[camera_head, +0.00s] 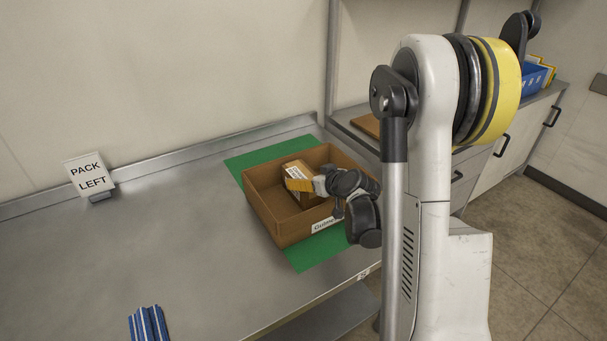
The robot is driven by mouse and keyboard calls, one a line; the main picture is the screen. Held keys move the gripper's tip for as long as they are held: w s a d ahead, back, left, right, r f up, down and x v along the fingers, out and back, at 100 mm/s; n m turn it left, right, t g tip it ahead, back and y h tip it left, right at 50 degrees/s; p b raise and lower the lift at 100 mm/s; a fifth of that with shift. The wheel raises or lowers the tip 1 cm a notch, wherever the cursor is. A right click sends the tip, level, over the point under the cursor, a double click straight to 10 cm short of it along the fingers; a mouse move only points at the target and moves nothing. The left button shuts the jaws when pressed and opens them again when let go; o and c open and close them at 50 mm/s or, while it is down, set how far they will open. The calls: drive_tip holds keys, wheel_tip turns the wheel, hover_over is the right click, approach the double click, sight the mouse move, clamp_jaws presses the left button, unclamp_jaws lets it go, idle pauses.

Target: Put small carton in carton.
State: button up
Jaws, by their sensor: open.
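The open brown carton (268,208) sits on a green mat (312,252) on the steel table, with a white label on its front wall. The small carton (295,168), brown with a white printed label, is inside the carton's walls near the back. It looks slightly tilted, and I cannot tell whether it rests on the carton's floor.
A sign reading "PACK LEFT" (90,175) stands at the table's back left. A blue-and-white striped item (148,324) lies at the front. The table left of the carton is clear. A blue bin (536,76) stands on the counter at the back right.

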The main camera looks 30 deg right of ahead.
drive_tip(key=p+v, duration=0.2)
drive_tip(key=v, duration=0.6)
drive_tip(key=s+a+r+g+y, duration=0.1)
drive_tip(key=s+a+r+g, duration=0.1)
drive_tip(key=s+a+r, duration=0.35)
drive_tip(key=s+a+r+g, duration=0.1)
drive_tip(key=s+a+r, duration=0.1)
drive_tip(key=a, duration=0.7)
drive_tip(key=s+a+r+g+h, duration=0.1)
drive_tip(key=s+a, duration=0.4)
drive_tip(key=s, duration=0.8)
drive_tip(key=shift+r+g, duration=0.55)
drive_tip(key=shift+g, duration=0.05)
drive_tip(key=shift+d, duration=0.15)
